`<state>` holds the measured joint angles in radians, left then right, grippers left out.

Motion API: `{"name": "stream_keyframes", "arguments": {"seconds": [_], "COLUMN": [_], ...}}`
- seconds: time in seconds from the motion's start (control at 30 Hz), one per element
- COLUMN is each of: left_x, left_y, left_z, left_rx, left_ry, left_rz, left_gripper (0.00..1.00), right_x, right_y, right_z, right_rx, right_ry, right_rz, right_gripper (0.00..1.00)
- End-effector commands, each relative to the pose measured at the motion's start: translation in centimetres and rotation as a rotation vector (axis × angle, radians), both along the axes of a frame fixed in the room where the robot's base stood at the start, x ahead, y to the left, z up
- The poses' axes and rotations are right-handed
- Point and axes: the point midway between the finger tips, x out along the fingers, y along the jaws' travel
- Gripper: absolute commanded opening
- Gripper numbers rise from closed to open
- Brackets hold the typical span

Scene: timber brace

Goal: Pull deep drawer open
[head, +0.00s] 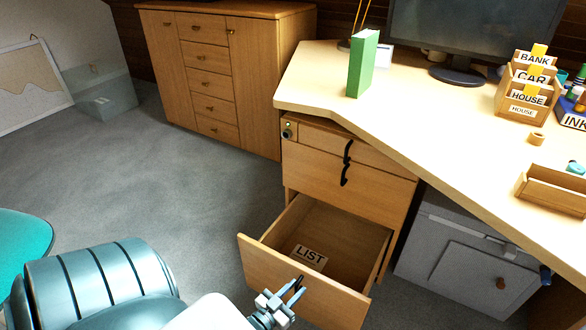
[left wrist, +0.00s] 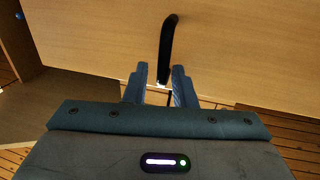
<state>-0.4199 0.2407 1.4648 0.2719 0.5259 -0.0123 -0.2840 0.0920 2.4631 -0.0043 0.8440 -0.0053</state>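The deep drawer (head: 270,262) is the lowest in the desk's drawer unit and stands well open, with a card marked LIST (head: 310,256) lying inside. Its black handle (head: 298,284) is on the drawer front; it also shows in the left wrist view (left wrist: 167,45). My left gripper (head: 287,294) is at this handle, outside the drawer front. In the left wrist view, its fingers (left wrist: 160,78) are apart, with the handle's lower end between or just beyond the tips. I cannot tell whether they touch it. My right gripper is not in view.
Two shut drawers (head: 330,178) with black handles sit above the deep one. A grey cabinet (head: 465,262) stands right of the unit under the desktop (head: 430,120). A green book (head: 362,65) stands on the desk. Grey floor (head: 170,185) is clear left of the drawer.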

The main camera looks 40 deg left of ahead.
Motion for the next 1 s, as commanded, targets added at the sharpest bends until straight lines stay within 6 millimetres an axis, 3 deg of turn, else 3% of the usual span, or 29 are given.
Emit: {"name": "stream_keyframes", "arguments": {"seconds": [0.3, 0.43, 0.8, 1.0], "left_x": [-0.1, -1.0, -8.1, -10.4], "left_y": [0.1, 0.1, -0.3, -0.4], "left_z": [-0.1, 0.0, 0.0, 0.0], "left_rx": [-0.001, -0.001, -0.001, -0.001], "left_ry": [0.002, 0.004, 0.005, 0.003], "left_rz": [0.001, 0.001, 0.0, -0.001], "left_gripper": [0.32, 0.32, 0.32, 0.32], "right_x": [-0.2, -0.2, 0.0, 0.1], "right_y": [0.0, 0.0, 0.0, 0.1], "right_z": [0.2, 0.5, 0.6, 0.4], "right_rx": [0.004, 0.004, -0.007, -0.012], "right_ry": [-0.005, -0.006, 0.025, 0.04], "right_rz": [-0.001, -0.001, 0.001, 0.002], "right_gripper": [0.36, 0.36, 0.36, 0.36]}}
